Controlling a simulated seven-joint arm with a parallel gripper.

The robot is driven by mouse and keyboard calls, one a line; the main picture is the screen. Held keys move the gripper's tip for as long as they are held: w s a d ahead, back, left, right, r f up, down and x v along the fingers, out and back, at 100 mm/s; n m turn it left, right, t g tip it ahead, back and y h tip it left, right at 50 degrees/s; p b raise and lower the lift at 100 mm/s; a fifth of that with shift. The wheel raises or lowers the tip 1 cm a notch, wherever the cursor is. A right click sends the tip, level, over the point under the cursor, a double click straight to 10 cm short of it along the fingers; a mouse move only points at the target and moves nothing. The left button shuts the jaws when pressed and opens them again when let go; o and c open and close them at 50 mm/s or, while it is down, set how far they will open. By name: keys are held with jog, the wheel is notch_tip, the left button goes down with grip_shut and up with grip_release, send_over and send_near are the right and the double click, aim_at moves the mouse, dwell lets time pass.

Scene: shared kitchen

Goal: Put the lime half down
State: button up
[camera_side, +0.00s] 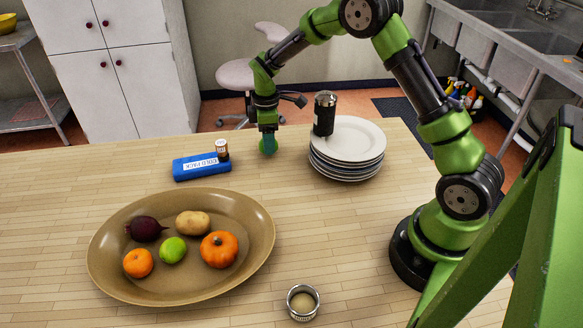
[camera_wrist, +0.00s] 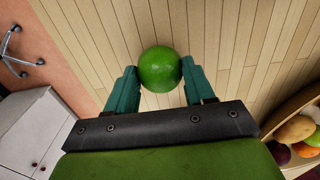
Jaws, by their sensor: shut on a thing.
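My gripper (camera_side: 268,144) is low over the far side of the wooden table, between the blue cold pack and the plates. In the wrist view, its teal fingers are shut on the lime half (camera_wrist: 160,69), which shows as a round, glossy green shape. Its cut face is not visible. In the side view the fingers hide it, and I cannot tell whether it touches the table.
A blue cold pack (camera_side: 188,169) with a small bottle (camera_side: 222,150) on it lies left of my gripper. A plate stack (camera_side: 362,143) bearing a dark canister (camera_side: 324,114) stands right. An oval platter (camera_side: 254,238) of produce and a small tin (camera_side: 303,303) are nearer.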

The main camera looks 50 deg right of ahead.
jog(key=shift+f, duration=0.95)
jog(key=shift+f, duration=0.1)
jog(key=o, duration=1)
jog(key=shift+o, duration=0.2)
jog(key=s+a+r+m+t, duration=0.1)
jog(key=s+a+r+m, duration=0.15)
jog(key=r, duration=0.75)
jog(key=s+a+r+m+t, duration=0.1)
jog(key=s+r, duration=0.2)
jog(key=r, duration=0.7)
jog(key=s+a+r+m+t+y, duration=0.1)
jog(key=s+a+r+m+t, duration=0.1)
jog(key=s, duration=0.7)
jog(key=s+a+r+m+t+y, duration=0.1)
jog(key=s+a+r+m+t, duration=0.1)
jog(key=s+m, duration=0.5)
jog(key=s+a+t, duration=0.1)
jog(key=s, duration=0.1)
jog(key=shift+s+a, duration=0.35)
jog(key=shift+a, duration=0.05)
